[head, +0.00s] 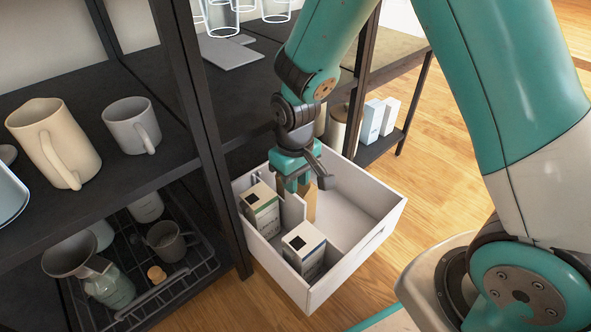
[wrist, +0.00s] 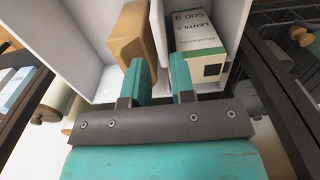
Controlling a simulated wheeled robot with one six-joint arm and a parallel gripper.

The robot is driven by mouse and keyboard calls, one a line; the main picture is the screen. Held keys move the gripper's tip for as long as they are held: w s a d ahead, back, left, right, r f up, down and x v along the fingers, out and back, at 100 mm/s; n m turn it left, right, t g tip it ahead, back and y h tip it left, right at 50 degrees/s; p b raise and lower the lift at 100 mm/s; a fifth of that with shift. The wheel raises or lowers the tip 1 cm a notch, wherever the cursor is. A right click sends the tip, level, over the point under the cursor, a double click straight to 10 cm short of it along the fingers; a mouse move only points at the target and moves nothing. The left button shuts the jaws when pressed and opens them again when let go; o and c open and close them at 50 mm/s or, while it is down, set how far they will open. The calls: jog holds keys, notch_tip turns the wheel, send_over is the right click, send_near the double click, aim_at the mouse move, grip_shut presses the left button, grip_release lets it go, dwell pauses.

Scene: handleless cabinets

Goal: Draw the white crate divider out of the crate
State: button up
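The white crate divider (head: 292,209) stands upright inside the white crate (head: 370,243), between the cartons and a tan box. In the wrist view the divider (wrist: 156,32) is a thin white panel running down towards the gap between my fingertips. My gripper (head: 294,184) points down into the crate over the divider. In the wrist view its two teal fingers (wrist: 161,72) are apart, one on each side of the divider's line. I see no clear contact with the panel. The divider's lower part is hidden.
A lentils carton (wrist: 203,40) is right of the divider in the wrist view, the tan box (wrist: 134,36) left. Another carton (head: 304,250) stands at the crate's front. A dark shelf post (head: 205,150) rises close left of the crate. The crate's right side has bare floor.

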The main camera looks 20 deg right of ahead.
aim_at(295, 211)
notch_tip(295, 211, down, 7)
jog(key=b, duration=0.3)
jog(key=shift+f, duration=0.2)
grip_shut()
jog(key=shift+r+p, duration=0.35)
dwell(0.6)
jog(key=shift+r+p, duration=2.9)
jog(key=shift+p, duration=0.05)
